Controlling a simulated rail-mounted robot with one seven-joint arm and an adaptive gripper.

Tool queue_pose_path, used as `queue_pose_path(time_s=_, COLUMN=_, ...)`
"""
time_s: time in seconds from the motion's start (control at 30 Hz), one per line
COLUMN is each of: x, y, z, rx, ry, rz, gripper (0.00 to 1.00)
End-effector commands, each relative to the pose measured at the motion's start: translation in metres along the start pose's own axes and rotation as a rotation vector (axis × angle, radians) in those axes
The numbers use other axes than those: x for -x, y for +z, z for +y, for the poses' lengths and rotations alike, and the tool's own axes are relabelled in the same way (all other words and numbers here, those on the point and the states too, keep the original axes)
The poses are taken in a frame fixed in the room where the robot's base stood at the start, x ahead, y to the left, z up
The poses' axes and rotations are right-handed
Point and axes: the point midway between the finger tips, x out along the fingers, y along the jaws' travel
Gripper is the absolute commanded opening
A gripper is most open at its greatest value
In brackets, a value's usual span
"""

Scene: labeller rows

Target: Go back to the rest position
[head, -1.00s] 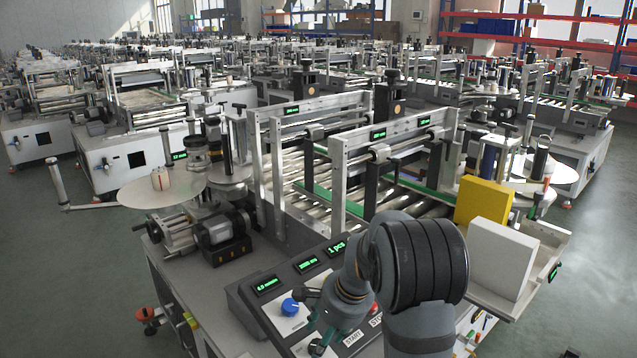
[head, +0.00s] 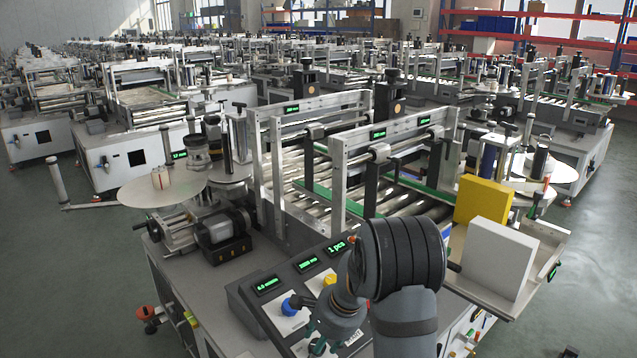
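My gripper (head: 316,341) is low in the head view, over the control panel of the nearest labeller, at the end of my grey arm. Its fingers are small, dark and partly cut off by the frame's lower edge, so their opening is unclear. I see nothing held in it. The control panel (head: 250,300) has green-lit displays, a blue knob (head: 291,305) just above and left of my gripper, and a yellow knob (head: 328,280) beside my wrist. My arm hides the panel's right part. I cannot tell whether the fingers touch the panel.
The labeller's metal frame (head: 339,190) and rollers stand behind the panel. A yellow block (head: 484,201) and a white block (head: 498,258) stand on the tray (head: 545,236) right of my arm. A label disc (head: 135,192) is at left. Open floor (head: 60,270) lies further left.

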Motion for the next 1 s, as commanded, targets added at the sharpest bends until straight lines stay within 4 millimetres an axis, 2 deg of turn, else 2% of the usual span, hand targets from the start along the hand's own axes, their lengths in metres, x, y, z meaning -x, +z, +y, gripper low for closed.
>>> queue_pose_path(time_s=0.03, x=0.013, y=0.001, z=-0.003, rx=-0.107, ry=-0.002, rz=0.000, gripper=0.50)
queue_pose_path(time_s=0.5, x=0.010, y=0.001, z=-0.002, rx=-1.051, ry=-0.046, rz=0.001, gripper=0.50)
queue_pose_path(time_s=0.7, x=0.009, y=0.001, z=-0.002, rx=-1.375, ry=-0.061, rz=0.001, gripper=0.50)
queue_pose_path(time_s=0.77, x=0.008, y=0.001, z=-0.002, rx=-1.447, ry=-0.064, rz=0.001, gripper=0.50)
queue_pose_path(time_s=1.0, x=0.023, y=0.000, z=-0.001, rx=-1.442, ry=-0.068, rz=-0.001, gripper=0.50)
